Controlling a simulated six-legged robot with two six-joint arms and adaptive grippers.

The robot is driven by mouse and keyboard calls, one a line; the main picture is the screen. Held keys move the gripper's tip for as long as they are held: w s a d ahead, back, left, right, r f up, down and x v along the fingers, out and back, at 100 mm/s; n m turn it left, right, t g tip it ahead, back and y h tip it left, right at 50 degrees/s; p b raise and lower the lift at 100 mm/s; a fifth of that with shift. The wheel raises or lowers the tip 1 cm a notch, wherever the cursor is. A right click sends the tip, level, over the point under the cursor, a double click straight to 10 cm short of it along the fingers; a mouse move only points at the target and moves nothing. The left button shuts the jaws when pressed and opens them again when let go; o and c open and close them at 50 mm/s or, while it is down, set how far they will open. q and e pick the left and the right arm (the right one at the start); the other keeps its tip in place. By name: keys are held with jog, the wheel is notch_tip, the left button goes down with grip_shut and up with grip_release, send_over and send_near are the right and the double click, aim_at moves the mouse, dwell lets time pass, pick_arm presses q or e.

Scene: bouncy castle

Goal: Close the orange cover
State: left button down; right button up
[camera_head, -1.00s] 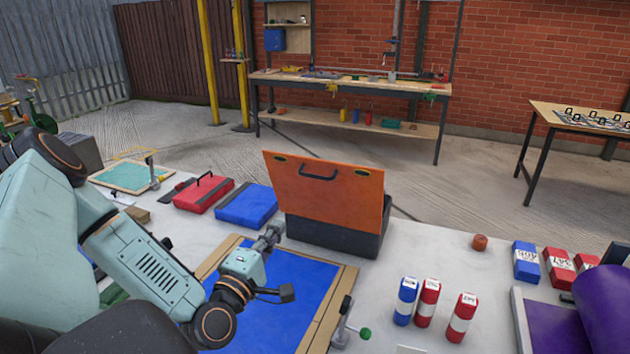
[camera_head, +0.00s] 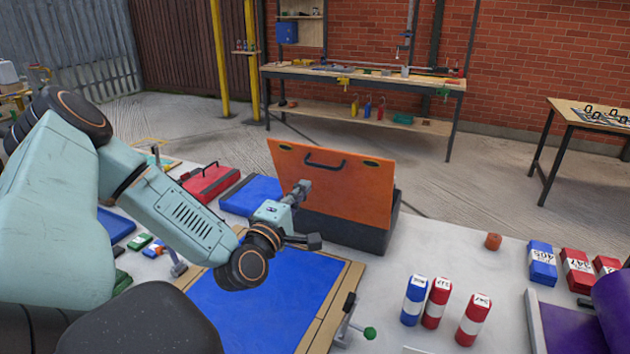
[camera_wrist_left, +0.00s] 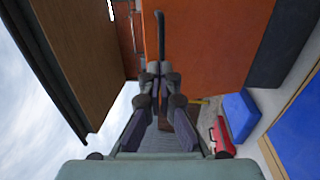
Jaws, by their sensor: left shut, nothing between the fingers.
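The orange cover (camera_head: 335,183) stands raised and nearly upright on a dark box (camera_head: 352,234) on the pale table, with a black handle (camera_head: 326,163) near its top edge. My left gripper (camera_head: 304,186) is shut and empty, its tips at the left part of the cover's near face. I cannot tell whether they touch it. In the left wrist view the shut fingers (camera_wrist_left: 159,68) point along the orange cover (camera_wrist_left: 210,40), close to the dark handle (camera_wrist_left: 159,30). My right gripper is not in view.
A blue case (camera_head: 252,194) and a red case (camera_head: 212,182) lie left of the box. A blue panel in a wooden frame (camera_head: 335,300) lies in front. Several red and blue blocks (camera_head: 437,302) stand to the right, with a small orange cylinder (camera_head: 493,241) behind them.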

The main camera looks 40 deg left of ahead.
pick_arm(q)
jog(key=b, duration=0.1)
send_near(327, 154)
notch_tip(327, 154, down, 2)
jog(key=w, duration=0.1)
jog(key=shift+w+a+r, duration=0.45)
jog(key=shift+w+a, duration=0.05)
jog(key=shift+w, duration=0.3)
jog(key=shift+w+a, duration=0.15)
jog(key=shift+w, duration=0.2)
jog(key=shift+r, duration=0.1)
jog(key=w+r+g+p, duration=0.1)
jog(key=w, duration=0.1)
jog(key=w+a+r+g+p, duration=0.1)
jog(key=w, duration=0.1)
jog(key=w+a+r+g+h+p, duration=0.1)
jog(key=w+p, duration=0.1)
jog(key=w, duration=0.1)
jog(key=shift+a+r, duration=0.15)
jog(key=shift+r, duration=0.15)
jog(key=w+a+f+g+b, duration=0.1)
jog(key=w+a+b, duration=0.2)
jog(key=w+b, duration=0.3)
jog(key=w+a+f+g+b, duration=0.1)
jog(key=w+b, duration=0.5)
jog(key=w, duration=0.6)
jog(key=shift+w+a+f+g+h, duration=0.35)
jog(key=shift+a+g, duration=0.25)
jog(key=shift+a, duration=0.35)
